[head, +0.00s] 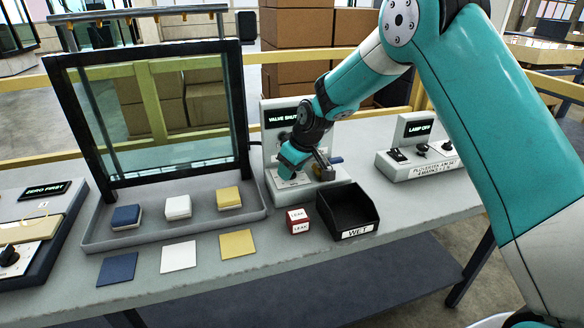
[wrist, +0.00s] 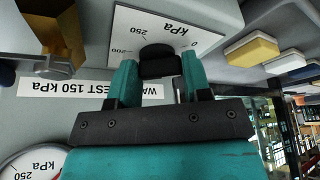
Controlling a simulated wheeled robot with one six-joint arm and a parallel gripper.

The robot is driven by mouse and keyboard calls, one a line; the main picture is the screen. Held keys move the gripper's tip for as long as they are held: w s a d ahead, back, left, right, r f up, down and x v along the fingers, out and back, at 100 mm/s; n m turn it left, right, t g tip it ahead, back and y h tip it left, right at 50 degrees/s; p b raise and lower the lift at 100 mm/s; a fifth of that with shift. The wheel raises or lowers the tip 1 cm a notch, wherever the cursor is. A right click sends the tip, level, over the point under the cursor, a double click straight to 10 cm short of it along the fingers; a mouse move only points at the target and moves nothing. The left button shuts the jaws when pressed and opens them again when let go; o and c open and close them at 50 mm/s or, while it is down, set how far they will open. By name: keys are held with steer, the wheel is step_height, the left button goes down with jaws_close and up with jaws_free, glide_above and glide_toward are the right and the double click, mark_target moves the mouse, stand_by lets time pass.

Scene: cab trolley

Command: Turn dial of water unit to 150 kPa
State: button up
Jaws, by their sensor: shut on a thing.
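The water unit (head: 270,122) stands at the back of the bench, and its display reads "VALVE SHUT". Its black dial (wrist: 158,52) sits on a white scale plate (wrist: 190,22) marked in kPa, with 0, 200 and 250 legible. My gripper (wrist: 160,78) is shut on the dial, one teal finger on each side. The dial's pointer is hidden, so its setting cannot be read. A label (wrist: 60,91) ending in "150 kPa" is partly covered by my gripper. A round kPa gauge (wrist: 30,165) shows only in part. In the head view my gripper (head: 290,168) hides the dial.
A black "WET" bin (head: 347,210) and a red-and-white "LEAK" block (head: 298,221) stand in front. A framed pane (head: 160,110) rises at left; a lamp unit (head: 415,155) is at right.

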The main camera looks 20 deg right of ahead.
steer(key=m, duration=0.2)
steer(key=m+h, duration=0.1)
steer(key=m+t+h, duration=0.1)
steer(key=m, duration=0.1)
steer(key=shift+a+m, duration=0.25)
steer(key=shift+m, duration=0.05)
steer(key=m+h, duration=0.1)
steer(key=m, duration=0.1)
steer(key=m+h+p, duration=0.1)
steer(key=m, duration=0.2)
steer(key=shift+w+a, duration=0.1)
steer(key=shift+a, duration=0.05)
steer(key=m+h, duration=0.1)
steer(key=m, duration=0.2)
steer(key=m+g, duration=0.1)
steer(key=m, duration=0.1)
steer(key=shift+w+a+m+g+h, duration=0.1)
steer(key=shift+w+m+g+h, duration=0.05)
steer(key=shift+m+g+h, duration=0.2)
steer(key=shift+w+m+g+h, duration=0.1)
steer(key=shift+m+g+h, duration=0.45)
steer(key=shift+m, duration=1.7)
steer(key=o, duration=0.9)
